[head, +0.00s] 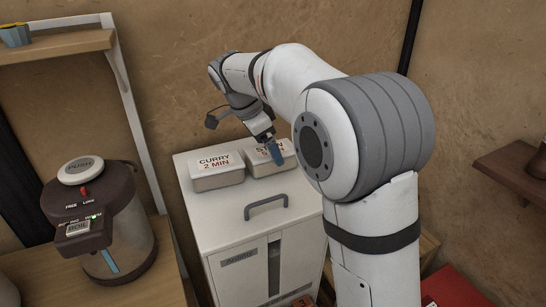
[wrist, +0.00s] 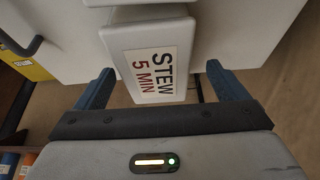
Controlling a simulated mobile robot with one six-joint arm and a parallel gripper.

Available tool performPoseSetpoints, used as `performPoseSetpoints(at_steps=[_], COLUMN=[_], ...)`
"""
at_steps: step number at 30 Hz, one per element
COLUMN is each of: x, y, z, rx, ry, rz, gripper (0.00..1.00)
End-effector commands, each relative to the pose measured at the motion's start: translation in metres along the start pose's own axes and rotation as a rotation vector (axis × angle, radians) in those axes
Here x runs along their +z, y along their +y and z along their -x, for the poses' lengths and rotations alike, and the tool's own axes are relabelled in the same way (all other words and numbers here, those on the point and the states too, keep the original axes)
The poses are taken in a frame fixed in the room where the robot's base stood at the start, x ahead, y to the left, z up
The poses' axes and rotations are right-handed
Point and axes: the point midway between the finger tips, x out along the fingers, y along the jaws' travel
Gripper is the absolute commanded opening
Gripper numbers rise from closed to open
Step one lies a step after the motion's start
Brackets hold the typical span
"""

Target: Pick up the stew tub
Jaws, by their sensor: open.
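The stew tub (wrist: 153,60) is a pale box with a label reading "STEW 5 MIN". In the wrist view it lies between the two blue fingers of my gripper (wrist: 158,88), which is open with a gap on each side. In the head view the stew tub (head: 284,156) sits on top of the white cabinet (head: 240,209), its label partly covered by my gripper (head: 274,152). The curry tub (head: 217,171), labelled "CURRY 2 MIN", stands just left of it.
A brown and steel hot-water pot (head: 115,237) stands on a wooden surface at the left. A shelf (head: 56,45) hangs at upper left with a small blue cup (head: 15,36). Another wooden shelf (head: 513,165) is at right.

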Motion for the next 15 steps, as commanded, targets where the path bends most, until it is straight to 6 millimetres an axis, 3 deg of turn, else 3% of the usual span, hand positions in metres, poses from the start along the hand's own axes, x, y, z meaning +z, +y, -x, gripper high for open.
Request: performPoseSetpoints(at_steps=[6,15], x=[0.002,0.003], y=[0.001,0.001], z=[-0.027,-0.03], rx=[-0.001,-0.004], ry=[0.0,0.0], rz=[0.006,0.007], gripper=[0.93,0.91])
